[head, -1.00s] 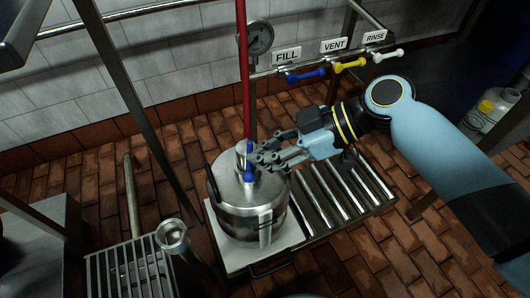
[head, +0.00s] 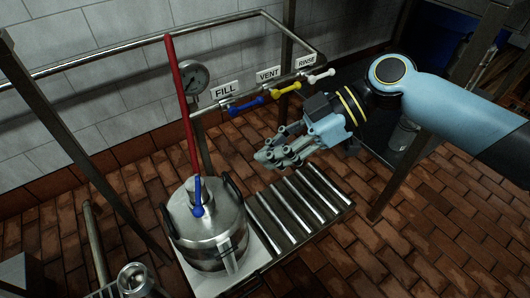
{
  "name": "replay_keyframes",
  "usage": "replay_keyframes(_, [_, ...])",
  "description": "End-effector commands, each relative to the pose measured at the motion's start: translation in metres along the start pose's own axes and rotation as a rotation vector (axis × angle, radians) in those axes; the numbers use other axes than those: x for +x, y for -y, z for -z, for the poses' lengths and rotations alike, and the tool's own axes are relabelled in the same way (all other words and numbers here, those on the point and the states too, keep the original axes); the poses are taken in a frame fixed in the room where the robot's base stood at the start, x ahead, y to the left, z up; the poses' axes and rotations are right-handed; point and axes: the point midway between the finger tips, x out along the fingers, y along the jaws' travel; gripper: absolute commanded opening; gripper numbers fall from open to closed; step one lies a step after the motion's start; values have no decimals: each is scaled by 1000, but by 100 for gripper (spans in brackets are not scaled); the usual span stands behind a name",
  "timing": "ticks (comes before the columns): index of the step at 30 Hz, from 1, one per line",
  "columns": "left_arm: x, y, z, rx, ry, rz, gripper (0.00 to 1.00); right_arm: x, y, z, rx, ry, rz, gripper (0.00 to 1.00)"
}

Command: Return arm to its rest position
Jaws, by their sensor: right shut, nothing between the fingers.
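My right arm comes in from the right. Its gripper (head: 270,160) is shut and empty, in the air above the far part of the roller conveyor (head: 300,205). It is apart from the steel keg (head: 208,232), which stands upright at the conveyor's left end. A blue lever (head: 198,192) sits on top of the keg at the foot of a red pipe (head: 183,105). My left gripper is not in view.
Blue (head: 246,106), yellow (head: 286,89) and white (head: 318,77) valve handles sit on a rail below the FILL, VENT and RINSE signs. A gauge (head: 195,78) is beside the red pipe. A metal post (head: 420,150) stands near my right arm.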

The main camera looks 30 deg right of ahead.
Motion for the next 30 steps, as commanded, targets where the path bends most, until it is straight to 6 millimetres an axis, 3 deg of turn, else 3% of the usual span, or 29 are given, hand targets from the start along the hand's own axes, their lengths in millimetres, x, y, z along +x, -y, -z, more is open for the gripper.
replay_keyframes(12, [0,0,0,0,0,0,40,0,0,0,0,0,0,0])
replay_keyframes(15, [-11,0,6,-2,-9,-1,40,2,9,8,30,-19,4,0])
replay_keyframes(16, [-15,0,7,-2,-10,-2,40,6,13,-1,67,-13,6,0])
replay_keyframes(20, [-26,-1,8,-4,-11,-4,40,25,24,-75,236,118,-48,0])
replay_keyframes(23, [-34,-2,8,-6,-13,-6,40,38,47,-154,428,276,-124,0])
replay_keyframes(26, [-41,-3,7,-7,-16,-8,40,43,86,-229,604,441,-204,0])
replay_keyframes(30, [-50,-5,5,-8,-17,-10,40,37,166,-318,794,672,-311,0])
